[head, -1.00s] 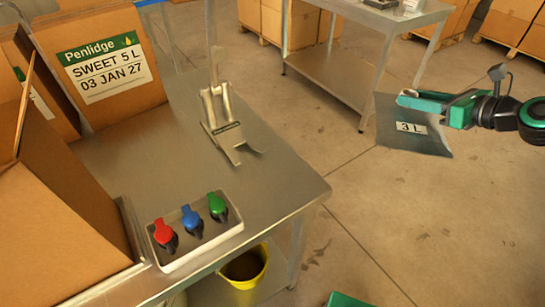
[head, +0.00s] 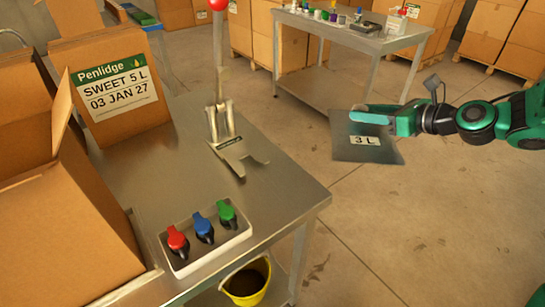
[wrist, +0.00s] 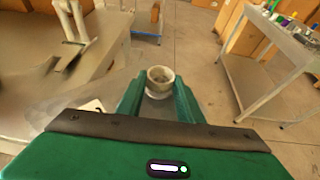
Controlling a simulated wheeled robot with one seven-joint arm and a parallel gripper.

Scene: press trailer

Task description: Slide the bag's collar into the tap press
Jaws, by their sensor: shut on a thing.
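My gripper (head: 358,117) is shut on the bag (head: 385,150), a flat grey pouch labelled "3 L", held in the air to the right of the steel bench. In the wrist view a pale round collar (wrist: 160,77) shows at the tips of my green gripper (wrist: 158,92). The tap press (head: 222,125) stands upright near the bench's far right edge, with a lever, a column and a forked plate (head: 240,157) at its foot. The bag and the press are well apart. The press also shows at upper left in the wrist view (wrist: 72,20).
A white tray (head: 247,231) on the bench's near edge holds red, blue and green taps. Cardboard boxes (head: 50,225) fill the bench's left side. A yellow bucket (head: 262,290) is below. A second steel table (head: 375,38) carries small items behind. Floor between the tables is clear.

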